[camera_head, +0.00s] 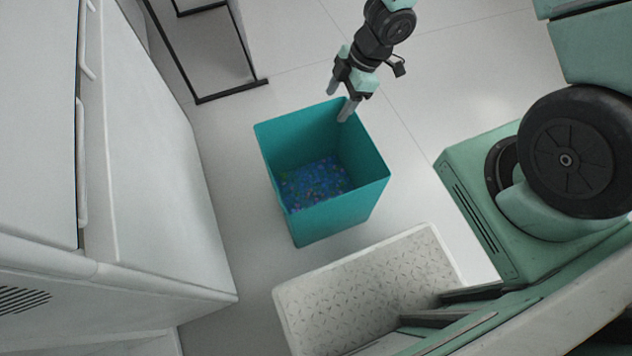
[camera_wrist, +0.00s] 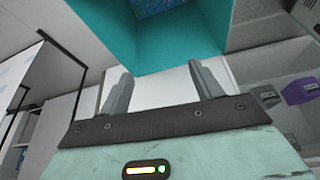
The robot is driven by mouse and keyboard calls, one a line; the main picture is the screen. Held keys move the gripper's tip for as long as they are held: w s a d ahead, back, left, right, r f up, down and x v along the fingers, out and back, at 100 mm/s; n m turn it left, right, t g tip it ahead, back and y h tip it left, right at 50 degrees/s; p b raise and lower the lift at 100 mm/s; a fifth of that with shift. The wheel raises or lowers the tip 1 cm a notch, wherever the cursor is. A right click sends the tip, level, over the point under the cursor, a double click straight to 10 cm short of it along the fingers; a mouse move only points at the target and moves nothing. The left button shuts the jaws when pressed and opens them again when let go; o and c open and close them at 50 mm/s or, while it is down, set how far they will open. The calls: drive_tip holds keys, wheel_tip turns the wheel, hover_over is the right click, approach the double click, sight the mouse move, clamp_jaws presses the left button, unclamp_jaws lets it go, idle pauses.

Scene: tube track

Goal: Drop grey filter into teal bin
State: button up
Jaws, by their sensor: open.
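The teal bin (camera_head: 342,216) stands on the floor in the middle of the head view, open at the top. A blue layer with multicoloured bits (camera_head: 315,184) lies in its bottom. My gripper (camera_head: 339,101) is at the bin's far rim, its fingers apart, with one fingertip overlapping the rim in the picture. In the wrist view my gripper (camera_wrist: 160,82) is open, with nothing clearly held between the fingers, and the bin (camera_wrist: 180,42) lies ahead of them. I cannot make out a grey filter in either view.
A white cabinet (camera_head: 165,190) stands left of the bin. A white patterned tray-like surface (camera_head: 370,290) is below it. A black-framed stand (camera_head: 225,92) is at upper left. Purple items (camera_wrist: 300,90) show at right in the wrist view.

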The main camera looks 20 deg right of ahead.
drive_tip(key=p+v, duration=0.5)
drive_tip(key=v, duration=0.6)
drive_tip(key=w+a+r+m+t+h, duration=0.1)
drive_tip(key=a+r+m+t+h, duration=0.35)
drive_tip(key=r, duration=0.75)
drive_tip(key=s+a+r+m+g, duration=0.2)
drive_tip(key=s+a+r, duration=0.3)
drive_tip(key=s, duration=0.5)
drive_tip(key=s+a+r+m+g, duration=0.3)
drive_tip(key=s+a+r, duration=0.1)
drive_tip(key=s, duration=0.6)
wheel_tip(320, 180, up, 13)
drive_tip(key=p, duration=1.3)
drive_tip(key=shift+s+a+y, duration=0.15)
drive_tip(key=shift+a+y, duration=0.05)
drive_tip(key=shift+y, duration=0.15)
